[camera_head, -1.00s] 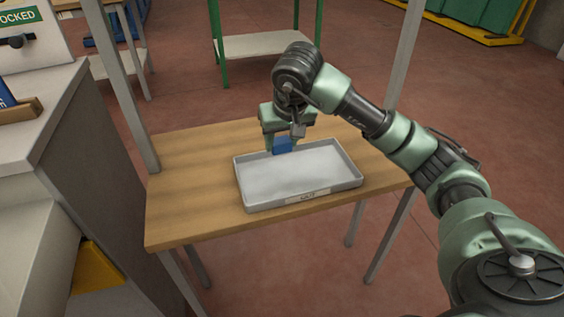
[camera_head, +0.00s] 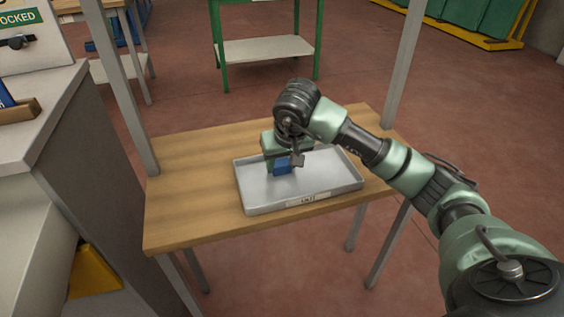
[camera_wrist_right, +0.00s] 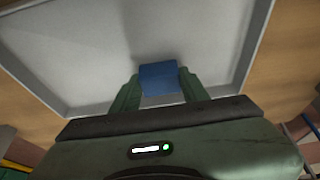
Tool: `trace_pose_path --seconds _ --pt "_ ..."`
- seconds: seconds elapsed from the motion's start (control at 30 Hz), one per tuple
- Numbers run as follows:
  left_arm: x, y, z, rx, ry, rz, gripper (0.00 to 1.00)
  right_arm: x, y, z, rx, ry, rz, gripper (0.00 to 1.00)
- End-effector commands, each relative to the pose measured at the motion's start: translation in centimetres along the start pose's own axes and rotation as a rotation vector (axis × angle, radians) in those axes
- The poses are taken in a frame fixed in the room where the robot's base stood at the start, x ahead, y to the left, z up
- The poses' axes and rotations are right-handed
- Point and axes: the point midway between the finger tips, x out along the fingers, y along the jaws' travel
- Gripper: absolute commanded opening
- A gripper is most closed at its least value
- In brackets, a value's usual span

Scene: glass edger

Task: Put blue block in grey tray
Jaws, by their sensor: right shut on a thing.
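The blue block (camera_head: 282,166) is between the fingers of my right gripper (camera_head: 281,170), over the inside of the grey tray near its back left part. In the right wrist view, the block (camera_wrist_right: 158,78) sits between the two green fingertips of the gripper (camera_wrist_right: 158,86), with the tray floor (camera_wrist_right: 85,45) behind it. I cannot tell whether the block touches the tray floor. The grey tray (camera_head: 330,198) is shallow, with a label on its front wall, and lies on the wooden table. My left gripper is not in view.
The wooden table (camera_head: 190,215) has bare room left of the tray. Grey posts (camera_head: 125,95) rise at its back corners. A grey cabinet (camera_head: 75,130) stands at the left. A green-legged table (camera_head: 265,50) is farther back.

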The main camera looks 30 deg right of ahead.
Motion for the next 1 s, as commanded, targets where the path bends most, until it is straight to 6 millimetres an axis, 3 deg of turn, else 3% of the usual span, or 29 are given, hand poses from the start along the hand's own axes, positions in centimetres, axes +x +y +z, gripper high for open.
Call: trace_pose_path --seconds 0.03,0.1,0.5,0.57,1.0 --pt "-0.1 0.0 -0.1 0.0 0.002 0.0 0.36 0.1 0.0 0.0 0.0 0.0 0.0 0.47" --pt "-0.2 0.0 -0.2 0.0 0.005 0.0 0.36 0.0 0.0 0.0 0.0 0.0 0.0 0.66" --pt "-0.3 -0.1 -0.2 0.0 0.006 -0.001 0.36 -0.2 0.0 -0.1 0.0 -0.001 0.0 0.66" --pt "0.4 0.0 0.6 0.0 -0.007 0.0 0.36 -0.5 0.0 -0.2 0.0 -0.001 0.0 0.66" --pt "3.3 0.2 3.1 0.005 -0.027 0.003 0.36 -9.7 0.0 -0.3 -0.001 0.005 0.001 0.66"
